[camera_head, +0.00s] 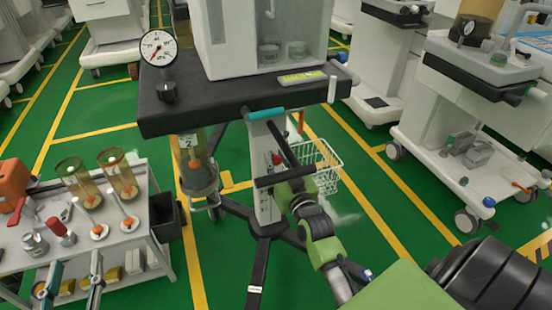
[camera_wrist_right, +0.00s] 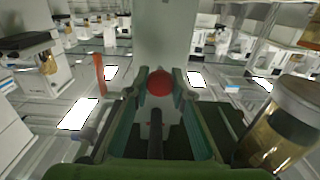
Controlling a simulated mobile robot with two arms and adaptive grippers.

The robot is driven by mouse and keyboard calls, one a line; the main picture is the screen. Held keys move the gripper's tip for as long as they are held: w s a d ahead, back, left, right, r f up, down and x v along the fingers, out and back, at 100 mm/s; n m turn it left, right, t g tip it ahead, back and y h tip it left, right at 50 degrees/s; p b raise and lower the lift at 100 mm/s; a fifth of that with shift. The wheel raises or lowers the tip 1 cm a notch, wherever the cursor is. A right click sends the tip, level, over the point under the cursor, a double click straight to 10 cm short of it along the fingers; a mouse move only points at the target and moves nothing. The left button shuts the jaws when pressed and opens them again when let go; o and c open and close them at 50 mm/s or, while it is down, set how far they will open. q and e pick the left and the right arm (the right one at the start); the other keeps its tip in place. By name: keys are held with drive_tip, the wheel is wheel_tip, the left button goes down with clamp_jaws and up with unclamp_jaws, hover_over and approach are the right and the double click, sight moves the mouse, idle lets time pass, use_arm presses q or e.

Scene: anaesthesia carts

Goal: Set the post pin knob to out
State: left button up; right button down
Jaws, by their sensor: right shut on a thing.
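The post pin knob is a small red ball (camera_wrist_right: 159,83) on the pale post (camera_head: 262,200) under the cart's dark top. In the right wrist view it sits between my right fingertips, which close on it from both sides. In the head view my right gripper (camera_head: 279,160) is at the post and partly covers the knob. How far the knob stands out from the post cannot be told. My left gripper (camera_head: 73,268) is at the lower left, over the edge of the side table, with its two fingers apart and nothing between them.
The cart's dark top (camera_head: 225,105) carries a white cabinet and a pressure gauge (camera_head: 158,48). A white wire basket (camera_head: 322,172) is behind my right gripper. An amber canister (camera_head: 198,172) hangs left of the post. A side table (camera_head: 150,215) with several vessels stands at left.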

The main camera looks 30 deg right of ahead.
drive_tip(key=c, duration=1.8)
unclamp_jaws()
drive_tip(key=v, duration=1.2)
drive_tip(key=shift+a, duration=0.15)
